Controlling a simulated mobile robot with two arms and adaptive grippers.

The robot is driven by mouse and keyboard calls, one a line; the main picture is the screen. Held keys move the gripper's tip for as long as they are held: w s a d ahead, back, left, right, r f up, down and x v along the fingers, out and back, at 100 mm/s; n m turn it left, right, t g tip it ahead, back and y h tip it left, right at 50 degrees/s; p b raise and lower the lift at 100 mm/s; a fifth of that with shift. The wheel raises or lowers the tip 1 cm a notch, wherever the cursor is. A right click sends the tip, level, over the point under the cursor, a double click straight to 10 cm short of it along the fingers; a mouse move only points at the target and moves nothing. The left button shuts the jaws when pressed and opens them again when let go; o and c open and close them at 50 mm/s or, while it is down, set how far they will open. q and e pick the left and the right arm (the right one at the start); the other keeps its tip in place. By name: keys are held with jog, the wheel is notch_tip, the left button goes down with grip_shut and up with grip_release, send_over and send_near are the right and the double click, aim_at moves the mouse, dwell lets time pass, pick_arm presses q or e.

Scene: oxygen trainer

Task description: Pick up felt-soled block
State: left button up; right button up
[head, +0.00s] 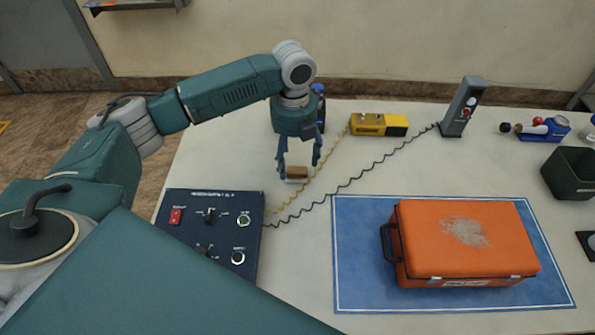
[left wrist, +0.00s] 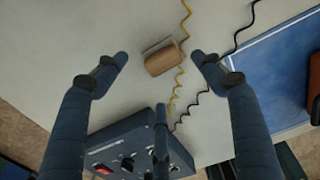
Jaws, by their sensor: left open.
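The felt-soled block (head: 297,173) is a small brown wooden piece with a pale grey underside layer. It lies on the table just behind the dark blue control panel. In the left wrist view the block (left wrist: 163,60) sits between and slightly beyond my fingertips, turned at a slight angle. My left gripper (head: 299,177) points down over the block, with its fingers apart on either side. In the left wrist view the open left gripper (left wrist: 160,60) shows clear gaps between each fingertip and the block. My right gripper is not in view.
The control panel (head: 212,230) is close in front of the block. A yellow coiled cord (head: 322,172) runs right beside the block to a yellow device (head: 379,125). A black cord (head: 370,176) leads to a grey handset (head: 462,106). An orange case (head: 465,245) stands on a blue mat (head: 360,297).

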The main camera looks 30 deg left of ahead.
aim_at(297, 169)
pick_arm(q)
jog(key=f, duration=0.1)
jog(key=f+p, duration=0.1)
jog(key=f, duration=0.3)
jog(key=shift+w+d, duration=0.2)
jog(key=shift+d, duration=0.05)
jog(key=shift+f, duration=0.3)
jog(key=shift+c, duration=1)
jog(key=c, duration=1.2)
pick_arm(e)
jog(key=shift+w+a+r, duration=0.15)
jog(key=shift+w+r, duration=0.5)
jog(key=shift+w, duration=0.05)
